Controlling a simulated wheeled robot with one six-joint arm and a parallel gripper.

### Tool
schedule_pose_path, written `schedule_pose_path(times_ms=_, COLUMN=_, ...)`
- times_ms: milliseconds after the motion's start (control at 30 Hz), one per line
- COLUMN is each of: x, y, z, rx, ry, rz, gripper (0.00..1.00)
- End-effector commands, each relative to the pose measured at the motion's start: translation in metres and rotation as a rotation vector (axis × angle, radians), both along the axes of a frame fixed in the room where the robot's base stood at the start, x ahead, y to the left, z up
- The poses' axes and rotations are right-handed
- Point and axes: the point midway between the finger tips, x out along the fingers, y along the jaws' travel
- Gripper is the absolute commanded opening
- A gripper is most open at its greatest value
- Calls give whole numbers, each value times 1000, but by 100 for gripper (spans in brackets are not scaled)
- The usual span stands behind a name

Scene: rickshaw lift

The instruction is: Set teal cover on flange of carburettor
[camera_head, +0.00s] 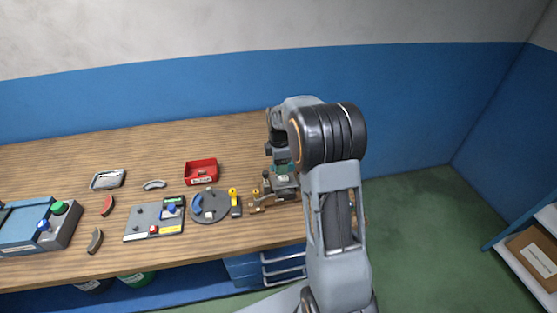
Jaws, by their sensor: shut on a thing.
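The carburettor (284,184), grey with brass-coloured parts at its left, stands near the right end of the wooden bench. My gripper (280,158) points down just above it, partly hidden by my own arm. It is shut on the teal cover (281,168), of which only a small part shows between the jaws and the carburettor. The cover is over the top of the carburettor. I cannot tell whether it touches the flange, which is hidden at this size.
Left of the carburettor are a yellow-and-black tool (235,203), a round grey plate (210,206), a grey panel (155,219) and a red bin (201,172). Curved pieces and a metal tray (107,179) lie further left, near a blue box (28,228). The bench's back is clear.

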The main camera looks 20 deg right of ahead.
Motion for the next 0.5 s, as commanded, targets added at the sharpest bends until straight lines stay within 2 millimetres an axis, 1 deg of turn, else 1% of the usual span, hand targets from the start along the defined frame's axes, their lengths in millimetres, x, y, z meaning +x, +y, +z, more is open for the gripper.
schedule_pose_path(times_ms=267, x=0, y=0, z=-19, rx=0, ry=1, rz=0, gripper=37)
schedule_pose_path(times_ms=500, x=0, y=-1, z=-41, rx=0, ry=1, rz=-2, gripper=37)
